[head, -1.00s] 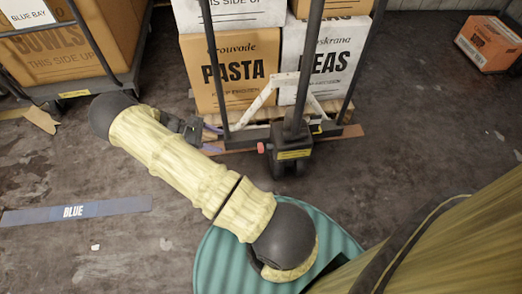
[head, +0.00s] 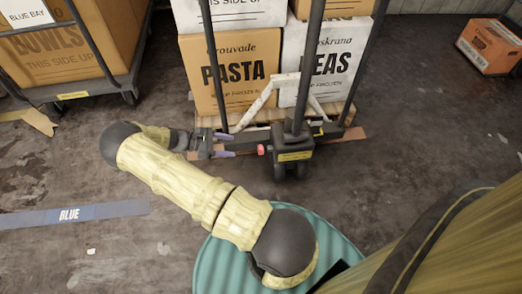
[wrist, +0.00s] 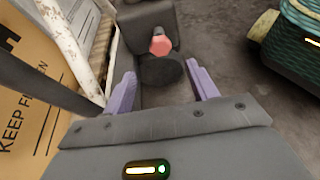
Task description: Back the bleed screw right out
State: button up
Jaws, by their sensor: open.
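The bleed screw (head: 261,149) is a small red knob on the left side of the black pump housing (head: 293,150) at the foot of the pallet jack. In the wrist view the red head of the bleed screw (wrist: 160,46) lies ahead, between and beyond the fingertips. My gripper (head: 222,146) is left of the screw in the head view, its two purple fingers pointing right towards it. My gripper also shows in the wrist view (wrist: 162,85), with its fingers wide apart and nothing between them. The screw is apart from both fingers.
Boxes marked PASTA (head: 228,85) and PEAS (head: 322,65) stand on a wooden pallet behind the jack. The jack's black uprights rise close beside my gripper. A cart (head: 75,90) with a box is at the left. The floor in front is clear.

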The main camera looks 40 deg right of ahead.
aim_at(261, 149)
jog(key=b+x, duration=0.5)
jog(key=x, duration=0.8)
jog(key=shift+s+d+f, duration=0.1)
jog(key=shift+d+f, duration=0.15)
jog(key=shift+f, duration=0.05)
jog(key=shift+c, duration=0.5)
jog(key=c, duration=0.9)
jog(key=shift+o, duration=0.2)
jog(key=shift+r, duration=0.1)
jog(key=shift+r+n+p, duration=0.1)
jog(key=shift+n+p, duration=0.3)
jog(key=shift+p, duration=0.35)
jog(key=shift+n+g+y+p, duration=0.4)
jog(key=shift+n+g+p, duration=0.15)
jog(key=shift+p, duration=0.5)
jog(key=shift+n+g+y+p, duration=0.3)
jog(key=shift+n+g+p, duration=0.35)
jog(key=shift+n, duration=0.7)
jog(key=shift+g, duration=0.3)
